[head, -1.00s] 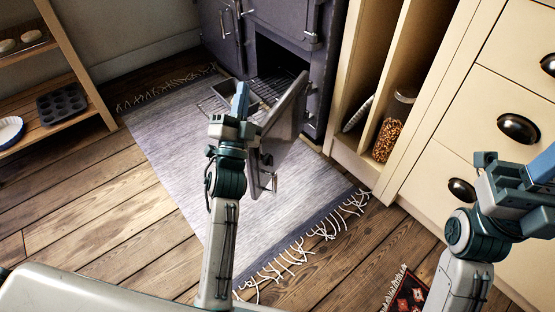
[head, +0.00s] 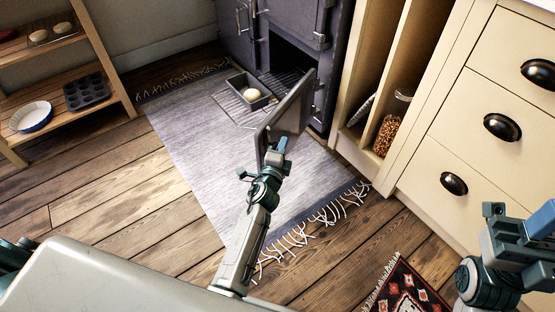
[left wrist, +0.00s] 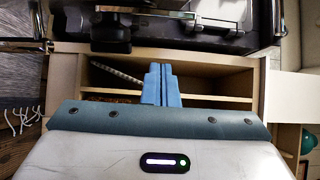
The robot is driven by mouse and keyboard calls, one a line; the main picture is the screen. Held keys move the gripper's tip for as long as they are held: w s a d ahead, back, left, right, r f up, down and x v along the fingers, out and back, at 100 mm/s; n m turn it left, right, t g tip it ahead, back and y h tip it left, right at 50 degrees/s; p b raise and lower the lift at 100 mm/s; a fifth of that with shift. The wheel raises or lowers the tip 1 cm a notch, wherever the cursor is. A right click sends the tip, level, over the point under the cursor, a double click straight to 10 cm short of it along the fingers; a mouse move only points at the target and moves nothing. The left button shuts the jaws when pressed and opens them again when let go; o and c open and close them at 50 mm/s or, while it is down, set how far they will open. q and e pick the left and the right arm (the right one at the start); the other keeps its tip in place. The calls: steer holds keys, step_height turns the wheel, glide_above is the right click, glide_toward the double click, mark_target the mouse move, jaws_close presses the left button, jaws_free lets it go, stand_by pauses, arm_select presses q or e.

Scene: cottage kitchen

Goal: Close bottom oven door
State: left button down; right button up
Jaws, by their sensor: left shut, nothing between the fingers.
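The bottom oven door (head: 290,108) is a grey panel standing wide open, swung out over the rug from the right side of the dark oven opening (head: 290,62). My left gripper (head: 280,148) is shut and empty, at the door's near lower part in the head view. It overlaps the door there, and I cannot tell whether it touches. Its blue fingers (left wrist: 161,84) are together in the left wrist view. The door's handle is hidden now. My right gripper (head: 542,218) is at the right edge, away from the oven; its jaw state is unclear.
A wire rack (head: 232,110) sticks out of the oven, with a dark pan (head: 235,83) holding a pale round item. Cream drawers (head: 465,150) and open cubbies with a jar (head: 388,133) stand to the right. A wooden shelf (head: 105,105) is left. The striped rug (head: 195,150) has free room.

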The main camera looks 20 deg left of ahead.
arm_select(q)
steer(key=shift+w+a, duration=0.2)
steer(key=shift+a, duration=0.8)
steer(key=shift+w+a, duration=0.2)
steer(key=shift+a, duration=0.75)
steer(key=shift+p, duration=0.3)
